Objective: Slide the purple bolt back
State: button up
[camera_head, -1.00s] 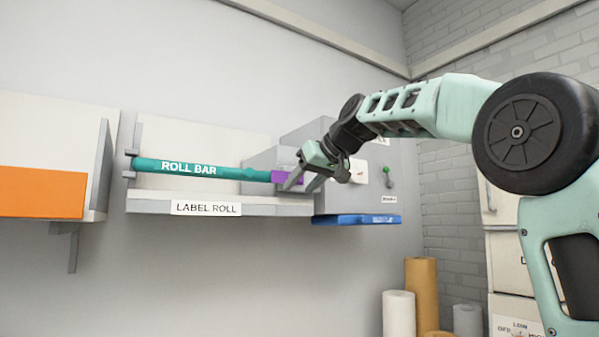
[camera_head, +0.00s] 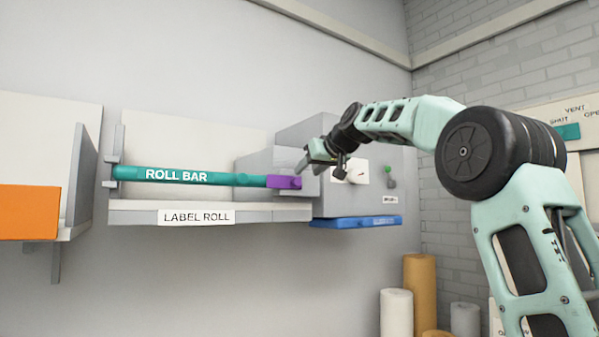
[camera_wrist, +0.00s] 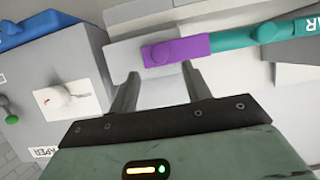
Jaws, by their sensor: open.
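The purple bolt (camera_head: 284,182) sits at the right end of the teal roll bar (camera_head: 200,176), against the grey block beside the cabinet. In the wrist view the bolt (camera_wrist: 178,50) lies across the picture, just beyond my fingertips, with a raised knob on it. My gripper (camera_head: 303,168) is open and empty, at the bolt's right end in the head view. In the wrist view its two fingers (camera_wrist: 160,75) stand apart, pointing at the bolt. I cannot tell whether they touch it.
A grey shelf labelled LABEL ROLL (camera_head: 130,216) runs below the bar. A grey cabinet (camera_head: 340,200) with a white dial plate (camera_head: 357,171) and a green knob (camera_head: 390,183) stands to the right, above a blue tray (camera_head: 355,222). An orange box (camera_head: 28,212) is at left.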

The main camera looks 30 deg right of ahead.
aim_at(298, 179)
jog(key=p+x, duration=0.2)
jog(key=x, duration=0.4)
grip_shut()
jog(key=d, duration=0.5)
jog(key=shift+w+d, duration=0.1)
jog(key=shift+d, duration=0.3)
grip_release()
jog(key=shift+d, duration=0.15)
